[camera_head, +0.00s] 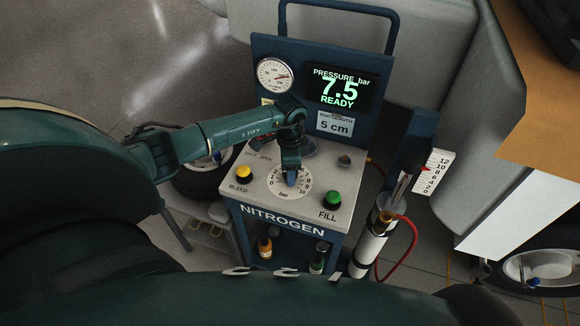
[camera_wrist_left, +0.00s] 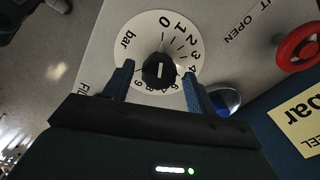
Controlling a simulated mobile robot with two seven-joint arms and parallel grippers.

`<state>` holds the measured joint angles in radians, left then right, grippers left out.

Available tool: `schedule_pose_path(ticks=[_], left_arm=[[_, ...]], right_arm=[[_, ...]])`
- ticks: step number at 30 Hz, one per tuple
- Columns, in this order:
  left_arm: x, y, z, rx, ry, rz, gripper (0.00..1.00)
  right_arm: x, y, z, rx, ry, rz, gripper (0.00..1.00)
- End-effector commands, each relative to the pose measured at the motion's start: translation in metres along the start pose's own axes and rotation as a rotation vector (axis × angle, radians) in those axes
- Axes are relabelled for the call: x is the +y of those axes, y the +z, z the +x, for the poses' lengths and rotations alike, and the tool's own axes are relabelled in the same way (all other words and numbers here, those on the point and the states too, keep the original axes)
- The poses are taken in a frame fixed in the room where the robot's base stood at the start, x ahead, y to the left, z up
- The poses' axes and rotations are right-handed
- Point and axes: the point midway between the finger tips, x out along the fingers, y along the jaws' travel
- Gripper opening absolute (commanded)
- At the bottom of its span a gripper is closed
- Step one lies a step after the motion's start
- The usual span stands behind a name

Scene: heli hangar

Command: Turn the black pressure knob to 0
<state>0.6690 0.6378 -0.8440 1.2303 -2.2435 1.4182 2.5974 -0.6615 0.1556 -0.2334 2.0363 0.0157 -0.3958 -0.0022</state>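The black pressure knob (camera_wrist_left: 160,71) sits in the middle of a round white dial (camera_wrist_left: 150,32) with numbers and "bar". A short white line on the knob runs up and down in the wrist picture. My left gripper (camera_wrist_left: 157,68) is over the dial, its two blue fingers on either side of the knob with a visible gap to it. In the head view my left gripper (camera_head: 291,176) hides the knob; the dial's edge (camera_head: 272,183) shows around it. The screen (camera_head: 341,90) reads 7.5 bar, READY. My right gripper is not in view.
The panel of the NITROGEN cart (camera_head: 310,218) has a yellow BLEED button (camera_head: 243,173) at left and a green FILL button (camera_head: 333,199) at right. A red ring handle (camera_wrist_left: 298,46) is near the dial. A strut (camera_head: 372,240) with red hose stands right of the cart.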

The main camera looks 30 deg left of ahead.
Motion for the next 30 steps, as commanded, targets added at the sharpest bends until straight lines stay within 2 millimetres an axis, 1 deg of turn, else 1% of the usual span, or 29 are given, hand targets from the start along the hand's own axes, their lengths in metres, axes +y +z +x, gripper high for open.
schedule_pose_path(ticks=[7, 11, 14, 21, 24, 27, 30], left_arm=[[0.001, 0.0, 0.0, 0.0, 0.001, 0.002, 0.59], [0.0, -0.001, -0.008, 0.001, 0.0, 0.003, 0.59], [0.0, 0.0, -0.023, 0.001, -0.002, 0.003, 0.59], [-0.001, -0.001, -0.076, 0.002, -0.003, 0.003, 0.59], [-0.001, 0.0, -0.097, 0.002, -0.003, 0.001, 0.59], [0.0, 0.0, -0.113, 0.001, -0.002, 0.002, 0.59], [0.0, 0.0, -0.124, 0.0, -0.002, 0.001, 0.59]], right_arm=[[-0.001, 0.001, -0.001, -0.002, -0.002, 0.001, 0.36], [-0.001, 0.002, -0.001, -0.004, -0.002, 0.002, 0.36], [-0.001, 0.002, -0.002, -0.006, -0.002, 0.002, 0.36], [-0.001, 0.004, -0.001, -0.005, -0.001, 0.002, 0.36], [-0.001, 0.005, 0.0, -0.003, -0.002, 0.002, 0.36], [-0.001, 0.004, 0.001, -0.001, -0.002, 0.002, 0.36], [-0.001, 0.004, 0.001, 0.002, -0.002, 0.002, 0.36]])
